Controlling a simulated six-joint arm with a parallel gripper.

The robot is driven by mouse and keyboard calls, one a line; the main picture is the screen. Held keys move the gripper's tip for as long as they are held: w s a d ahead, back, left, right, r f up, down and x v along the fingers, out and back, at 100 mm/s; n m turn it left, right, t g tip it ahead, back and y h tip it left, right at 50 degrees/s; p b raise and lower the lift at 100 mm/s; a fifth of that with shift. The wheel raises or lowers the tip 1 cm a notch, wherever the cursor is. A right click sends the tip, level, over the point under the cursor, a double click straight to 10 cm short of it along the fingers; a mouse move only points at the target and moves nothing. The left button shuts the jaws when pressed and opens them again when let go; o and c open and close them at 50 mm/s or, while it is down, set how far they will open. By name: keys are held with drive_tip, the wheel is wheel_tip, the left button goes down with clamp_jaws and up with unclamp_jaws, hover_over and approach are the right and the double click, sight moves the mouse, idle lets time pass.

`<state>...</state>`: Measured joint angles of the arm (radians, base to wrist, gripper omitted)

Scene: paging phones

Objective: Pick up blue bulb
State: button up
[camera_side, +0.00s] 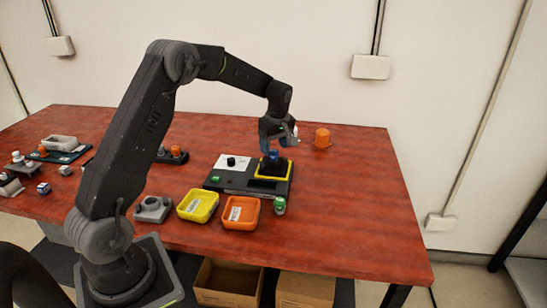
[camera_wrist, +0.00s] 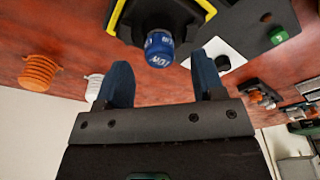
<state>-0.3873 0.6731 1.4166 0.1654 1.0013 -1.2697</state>
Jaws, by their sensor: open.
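The blue bulb (camera_side: 273,155) sits on top of a black fixture (camera_side: 272,168) framed in yellow, on the right part of a dark panel. In the wrist view the blue bulb (camera_wrist: 159,48) has white lettering and lies between and just beyond my fingertips. My gripper (camera_side: 277,146) is above the bulb in the side view. In the wrist view my gripper (camera_wrist: 162,75) is open, its two blue fingers apart with nothing held between them. Whether a finger touches the bulb, I cannot tell.
An orange ribbed part (camera_side: 322,138) stands behind the panel to the right. A green cylinder (camera_side: 280,205), an orange tray (camera_side: 241,213) and a yellow tray (camera_side: 198,206) are along the front. The red table (camera_side: 360,210) is clear on the right.

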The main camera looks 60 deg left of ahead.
sight(274, 151)
drive_tip(key=shift+a+f, duration=0.2)
drive_tip(key=shift+f, duration=1.3)
drive_tip(key=shift+c, duration=0.2)
drive_tip(key=c, duration=1)
drive_tip(key=shift+r, duration=0.15)
